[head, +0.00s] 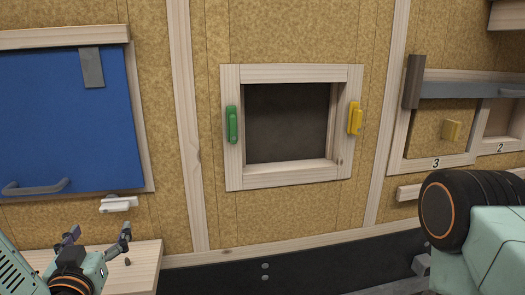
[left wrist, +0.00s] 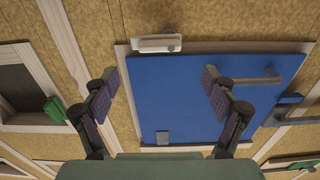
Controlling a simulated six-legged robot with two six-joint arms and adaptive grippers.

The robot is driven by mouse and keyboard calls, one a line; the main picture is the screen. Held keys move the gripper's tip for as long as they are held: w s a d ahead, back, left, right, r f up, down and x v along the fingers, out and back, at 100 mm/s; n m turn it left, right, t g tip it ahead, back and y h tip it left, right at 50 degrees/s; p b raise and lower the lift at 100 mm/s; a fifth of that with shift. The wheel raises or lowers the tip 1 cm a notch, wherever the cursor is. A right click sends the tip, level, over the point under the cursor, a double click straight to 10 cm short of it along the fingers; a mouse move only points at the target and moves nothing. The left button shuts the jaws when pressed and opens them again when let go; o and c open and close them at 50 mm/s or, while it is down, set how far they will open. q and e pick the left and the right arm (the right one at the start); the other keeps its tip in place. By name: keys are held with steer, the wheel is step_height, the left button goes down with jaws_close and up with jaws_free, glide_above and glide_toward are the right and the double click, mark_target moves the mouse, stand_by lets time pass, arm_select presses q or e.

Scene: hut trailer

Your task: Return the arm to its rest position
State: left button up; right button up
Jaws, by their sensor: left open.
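My left gripper (head: 98,238) is low at the left in the head view, in front of a pale wooden ledge. Its fingers are spread apart with nothing between them. In the left wrist view the two fingers of this gripper (left wrist: 160,82) also stand wide apart and empty. Beyond them is the blue panel (left wrist: 180,100) with its grey handle (left wrist: 250,80). My right arm shows as a dark round joint and a pale green link at the right of the head view; its gripper is not in view.
The blue panel (head: 70,120) hangs on the left wall above a white latch (head: 118,204). A framed square opening (head: 342,92) has a green handle (head: 232,124) and a yellow handle (head: 355,119). Numbered compartments (head: 437,163) are at right. The wooden ledge (head: 146,262) is near my left gripper.

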mark_target(113, 209)
arm_select(q)
steer(key=x, duration=0.8)
steer(key=shift+w+d, duration=0.1)
steer(key=shift+w, duration=0.05)
steer(key=shift+n+b, duration=0.35)
steer(key=shift+n, duration=0.25)
